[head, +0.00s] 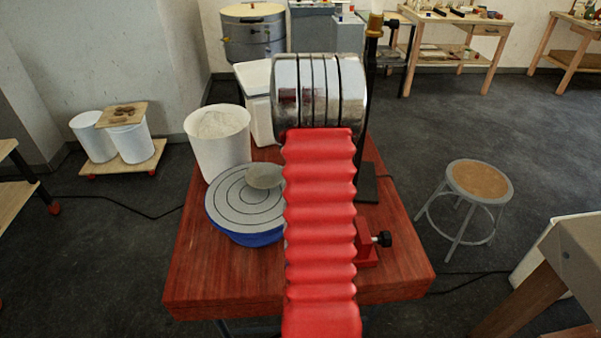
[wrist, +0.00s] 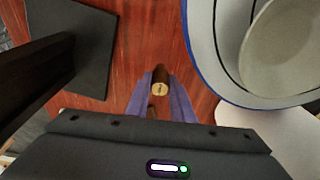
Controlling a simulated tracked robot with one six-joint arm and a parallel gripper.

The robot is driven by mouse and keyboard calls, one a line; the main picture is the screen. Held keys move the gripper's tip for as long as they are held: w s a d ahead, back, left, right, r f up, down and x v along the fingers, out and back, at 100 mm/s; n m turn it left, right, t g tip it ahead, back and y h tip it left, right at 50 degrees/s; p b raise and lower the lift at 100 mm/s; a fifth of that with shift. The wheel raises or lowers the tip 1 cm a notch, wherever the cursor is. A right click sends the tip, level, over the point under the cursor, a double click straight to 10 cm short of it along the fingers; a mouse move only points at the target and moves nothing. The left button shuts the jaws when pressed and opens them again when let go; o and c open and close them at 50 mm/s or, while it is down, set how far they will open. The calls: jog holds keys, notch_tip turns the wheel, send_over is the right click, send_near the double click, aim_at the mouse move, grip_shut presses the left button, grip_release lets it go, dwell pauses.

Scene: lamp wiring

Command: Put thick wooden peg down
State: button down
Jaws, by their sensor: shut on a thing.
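In the wrist view, my gripper (wrist: 163,98) has purple fingers shut on a thick wooden peg (wrist: 161,80), brown with a pale cut end. The peg is over the red wooden table; whether it touches the tabletop cannot be told. In the head view, my red arm covers the middle of the table (head: 205,275) and hides the gripper and the peg.
A blue and grey turntable (head: 240,215) carries a round grey piece (head: 264,176). A white bucket of powder (head: 218,143) stands behind it. A dark stand base (head: 367,183) with an upright post is at the right. Bare tabletop shows at the front left.

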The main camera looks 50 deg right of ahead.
jog(key=shift+f, duration=1.45)
jog(key=shift+f, duration=0.1)
jog(key=c, duration=1.5)
grip_release()
jog(key=shift+c, duration=0.2)
notch_tip(320, 180, up, 12)
jog(key=s+a, duration=0.1)
jog(key=shift+a, duration=0.2)
jog(key=shift+s, duration=0.15)
